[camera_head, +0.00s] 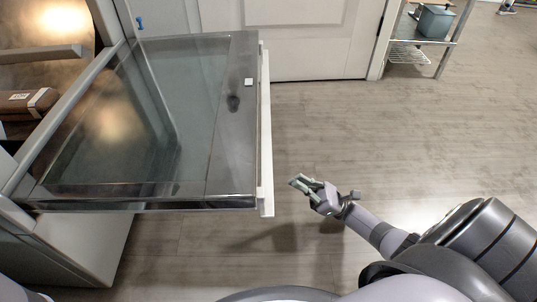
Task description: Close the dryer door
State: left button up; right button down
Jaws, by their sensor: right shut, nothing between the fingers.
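The door (215,120) is folded down open and lies about level. It has a dark glass panel with a metal frame. A long white handle bar (266,130) runs along its outer edge. It joins the appliance (75,245) at the left. My right gripper (303,183) is to the right of the handle near its lower end, apart from it, shut and empty. My left gripper is not in view.
Inside the opening at the left are a brown packaged item (28,102) and a rack edge (40,54). A white cabinet door (290,40) stands behind. A metal shelf (440,45) with a teal bin (435,21) is at the upper right. The wooden floor (420,130) at right is clear.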

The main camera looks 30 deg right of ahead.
jog(key=s+d+r+b+x, duration=0.1)
jog(key=r+x, duration=0.1)
jog(key=x, duration=1)
jog(key=shift+d, duration=0.3)
jog(key=shift+s+r, duration=0.1)
